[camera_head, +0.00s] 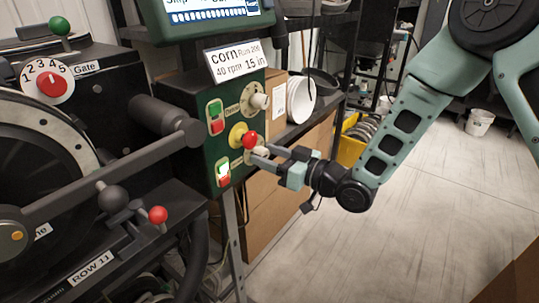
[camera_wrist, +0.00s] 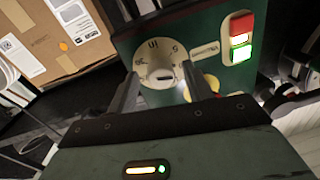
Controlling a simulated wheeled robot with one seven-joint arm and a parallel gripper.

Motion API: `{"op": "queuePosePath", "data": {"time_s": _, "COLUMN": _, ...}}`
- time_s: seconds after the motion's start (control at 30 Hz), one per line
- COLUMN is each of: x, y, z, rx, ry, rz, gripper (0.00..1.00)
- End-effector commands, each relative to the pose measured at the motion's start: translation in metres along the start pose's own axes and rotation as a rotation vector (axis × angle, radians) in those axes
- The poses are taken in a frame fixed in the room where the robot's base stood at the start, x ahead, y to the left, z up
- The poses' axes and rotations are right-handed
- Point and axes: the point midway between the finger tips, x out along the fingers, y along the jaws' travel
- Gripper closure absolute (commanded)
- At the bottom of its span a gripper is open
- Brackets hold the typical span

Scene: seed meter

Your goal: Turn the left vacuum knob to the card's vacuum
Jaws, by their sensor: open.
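The lower dial (camera_head: 250,157) on the dark green panel has a pale knob (camera_head: 262,151), partly hidden by my fingers. My gripper (camera_head: 260,155) is open at this knob, one finger on each side. In the wrist view the round cream dial (camera_wrist: 149,56) carries numbers that appear upside down, and its knob (camera_wrist: 165,75) lies between my fingertips (camera_wrist: 163,84). I cannot tell whether the fingers touch it, nor read its setting surely. The card (camera_head: 234,61) above the panel reads corn, 40 rpm, 15 in, with a smaller line hard to read.
A red mushroom button (camera_head: 250,141) on a yellow base sits just above my fingers. A second pale knob (camera_head: 260,101) is higher on the panel. A lit green switch (camera_head: 222,170) is left of the lower dial. Cardboard boxes (camera_head: 285,195) stand behind; floor at right is open.

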Motion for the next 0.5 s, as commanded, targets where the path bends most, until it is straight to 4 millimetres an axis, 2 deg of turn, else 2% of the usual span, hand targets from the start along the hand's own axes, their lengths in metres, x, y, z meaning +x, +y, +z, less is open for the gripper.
{"op": "queuePosePath", "data": {"time_s": 0.23, "x": 0.0013, "y": 0.0, "z": 0.0002, "rx": 0.0, "ry": 0.0, "rz": 0.0, "gripper": 0.49}}
{"op": "queuePosePath", "data": {"time_s": 0.27, "x": 0.0012, "y": 0.0, "z": 0.0002, "rx": 0.0, "ry": 0.0, "rz": 0.0, "gripper": 0.52}}
{"op": "queuePosePath", "data": {"time_s": 0.4, "x": 0.0011, "y": 0.0, "z": 0.0003, "rx": 0.0, "ry": 0.0, "rz": 0.0, "gripper": 0.91}}
{"op": "queuePosePath", "data": {"time_s": 0.5, "x": 0.001, "y": -0.0001, "z": 0.0003, "rx": 0.0, "ry": -0.001, "rz": 0.0, "gripper": 0.94}}
